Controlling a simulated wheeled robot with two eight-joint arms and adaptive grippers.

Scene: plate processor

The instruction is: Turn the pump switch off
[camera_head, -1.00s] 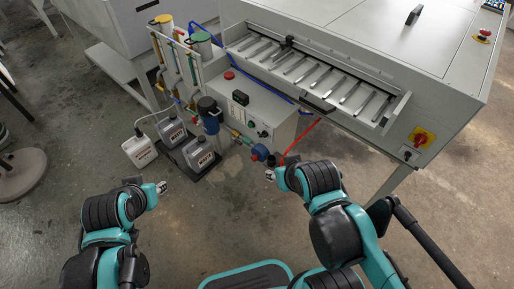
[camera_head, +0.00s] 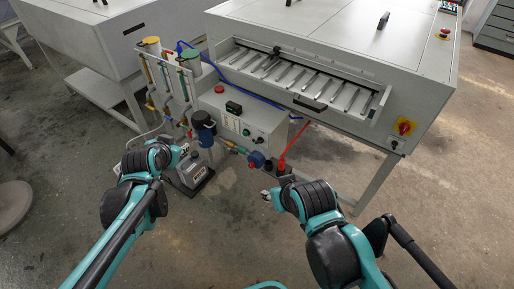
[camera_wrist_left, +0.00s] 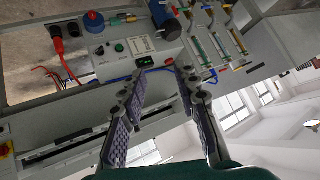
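The pump's light grey control box (camera_head: 236,118) stands in front of the white machine, carrying a red button, a black display, a small green button and a small black knob switch. In the left wrist view the box (camera_wrist_left: 112,66) is upside down, with the black knob switch (camera_wrist_left: 99,50) beside the green button (camera_wrist_left: 118,47). The knob's exact setting is too small to tell. My left gripper (camera_head: 184,150) is to the left of the box, apart from it. Its fingers (camera_wrist_left: 160,77) are spread and empty. My right gripper (camera_head: 267,194) is low, below the blue pump fitting; its fingers are too small to judge.
The white machine (camera_head: 330,50) with its slatted tray fills the back right; a red-yellow switch (camera_head: 404,127) is on its corner. A blue filter (camera_head: 204,128) and tubes stand left of the box. A red hose (camera_head: 292,138) rises right of the box.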

